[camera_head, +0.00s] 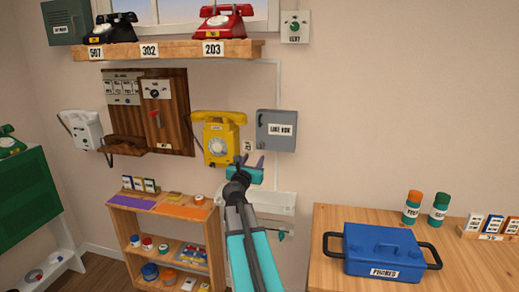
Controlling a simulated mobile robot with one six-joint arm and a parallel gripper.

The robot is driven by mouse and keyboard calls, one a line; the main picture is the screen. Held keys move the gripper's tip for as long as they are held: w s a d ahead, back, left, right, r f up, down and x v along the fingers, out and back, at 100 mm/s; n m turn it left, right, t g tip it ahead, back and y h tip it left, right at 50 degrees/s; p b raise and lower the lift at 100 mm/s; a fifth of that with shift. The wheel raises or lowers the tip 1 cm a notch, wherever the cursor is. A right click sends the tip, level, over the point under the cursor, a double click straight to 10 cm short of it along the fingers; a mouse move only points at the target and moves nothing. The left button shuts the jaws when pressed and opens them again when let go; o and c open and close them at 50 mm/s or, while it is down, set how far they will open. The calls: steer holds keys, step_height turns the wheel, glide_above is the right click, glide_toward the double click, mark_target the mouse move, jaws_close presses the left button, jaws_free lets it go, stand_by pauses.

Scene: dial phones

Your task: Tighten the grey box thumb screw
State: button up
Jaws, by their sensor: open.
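A grey box (277,130) with a white label that seems to read "LINE BOX" is mounted on the wall, right of the yellow phone. Its thumb screw is too small to make out for certain. My gripper (250,161) is open, with its two fingers pointing up. It appears just below and left of the grey box, by the lower right of the yellow phone (217,138). Nothing shows between the fingers. I cannot tell how far the fingertips are from the wall.
A shelf (180,50) above holds black and red phones. A white phone (82,130) and a wooden wall panel (175,110) are at left. A low bookcase (120,222) stands below. At right, a table (465,265) holds a blue case (382,250) and jars.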

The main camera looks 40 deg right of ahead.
mark_target(261, 146)
steer(key=shift+p+x, duration=1.1)
steer(key=shift+x, duration=5.55)
steer(key=shift+c, duration=0.3)
